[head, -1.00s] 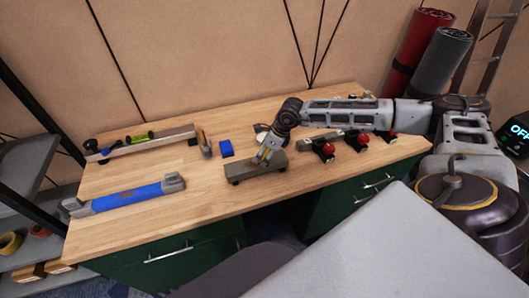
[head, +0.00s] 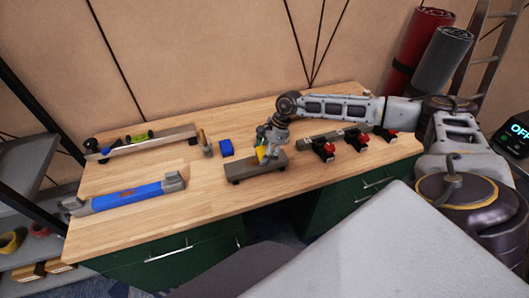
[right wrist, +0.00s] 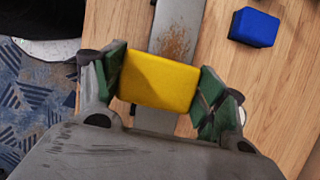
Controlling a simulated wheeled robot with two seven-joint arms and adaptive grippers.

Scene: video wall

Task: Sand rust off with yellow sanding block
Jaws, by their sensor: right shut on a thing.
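My right gripper (head: 266,147) is shut on the yellow sanding block (right wrist: 159,81), with green finger pads at its two ends in the right wrist view. The block (head: 262,153) shows small in the head view, at the grey metal bar (head: 250,168) on the bench. In the right wrist view the bar (right wrist: 180,14) runs beneath the block, and a brown rust patch (right wrist: 175,43) shows just beyond the block's upper edge. I cannot tell whether block and bar touch. My left gripper is not in view.
A blue block (head: 226,148) lies left of the bar on the wooden bench (head: 205,185). A blue bar with grey ends (head: 128,195) lies at the left front. Several red-knobbed clamps (head: 325,149) stand at right. A long level-like rail (head: 150,140) lies behind.

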